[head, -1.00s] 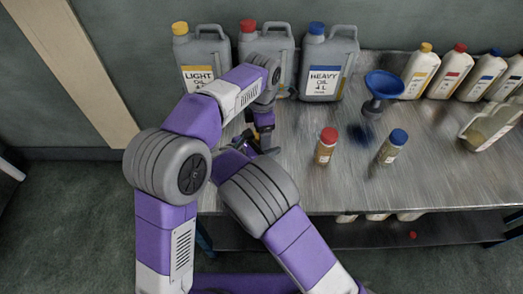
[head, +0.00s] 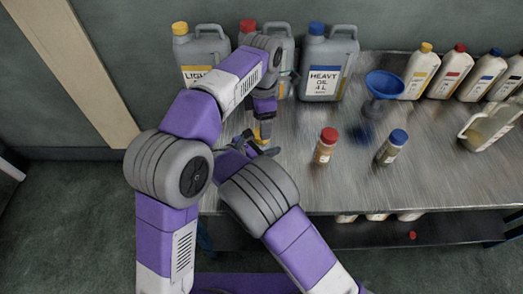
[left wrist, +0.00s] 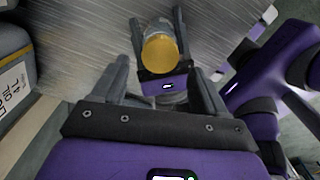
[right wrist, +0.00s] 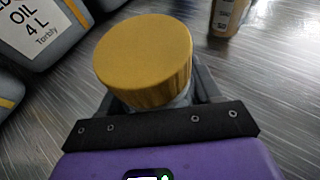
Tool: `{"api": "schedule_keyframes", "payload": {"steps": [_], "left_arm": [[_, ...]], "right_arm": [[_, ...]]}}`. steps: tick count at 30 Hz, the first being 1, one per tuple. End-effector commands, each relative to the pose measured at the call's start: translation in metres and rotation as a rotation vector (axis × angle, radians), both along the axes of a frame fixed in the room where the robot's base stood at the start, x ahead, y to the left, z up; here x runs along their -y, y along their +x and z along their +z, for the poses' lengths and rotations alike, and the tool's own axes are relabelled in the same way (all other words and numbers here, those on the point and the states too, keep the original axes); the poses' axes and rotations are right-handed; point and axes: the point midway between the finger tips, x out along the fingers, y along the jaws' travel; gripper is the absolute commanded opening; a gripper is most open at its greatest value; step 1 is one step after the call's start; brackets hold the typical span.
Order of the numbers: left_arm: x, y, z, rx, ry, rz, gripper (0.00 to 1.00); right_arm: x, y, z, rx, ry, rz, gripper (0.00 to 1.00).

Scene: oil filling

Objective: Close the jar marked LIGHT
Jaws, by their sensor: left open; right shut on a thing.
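A small jar with a yellow lid (head: 263,133) stands between my two grippers near the left part of the metal table. In the right wrist view the wide yellow lid (right wrist: 143,50) sits on top of the jar; its marking is not visible. My right gripper (head: 260,145) is shut around the jar body below the lid. My left gripper (head: 264,118) is open above the jar, its fingers pointing down. In the left wrist view the lid (left wrist: 160,53) lies ahead of the open fingers, apart from them.
Large oil cans stand at the back, LIGHT (head: 203,62) and HEAVY (head: 322,70) among them. A blue funnel (head: 384,85), a red-lidded jar (head: 326,148), a blue-lidded jar (head: 391,150), a clear jug (head: 490,128) and several white bottles (head: 420,72) are to the right.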

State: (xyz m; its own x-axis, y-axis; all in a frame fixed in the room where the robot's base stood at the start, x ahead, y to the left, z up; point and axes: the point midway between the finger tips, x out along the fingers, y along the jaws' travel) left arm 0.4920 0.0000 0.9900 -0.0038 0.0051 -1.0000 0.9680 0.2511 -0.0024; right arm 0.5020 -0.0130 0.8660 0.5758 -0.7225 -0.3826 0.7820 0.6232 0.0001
Motion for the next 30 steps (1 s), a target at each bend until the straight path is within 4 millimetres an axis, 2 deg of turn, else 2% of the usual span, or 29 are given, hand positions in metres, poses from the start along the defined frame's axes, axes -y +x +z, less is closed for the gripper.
{"api": "schedule_keyframes", "payload": {"steps": [9,13,25,30], "left_arm": [[0.001,0.001,0.024,0.003,0.002,0.380,0.73],[0.001,0.000,0.031,0.004,0.002,0.491,0.73],[0.001,0.000,0.033,0.002,0.003,0.533,0.73],[0.000,0.000,0.023,0.001,0.005,0.533,0.73]], "right_arm": [[0.000,0.000,0.000,0.000,0.000,0.000,0.00],[0.000,0.000,0.000,0.000,0.000,0.000,0.00],[0.000,0.000,0.000,0.000,0.000,0.000,0.00],[0.000,0.000,0.000,0.000,0.000,0.000,0.00]]}}
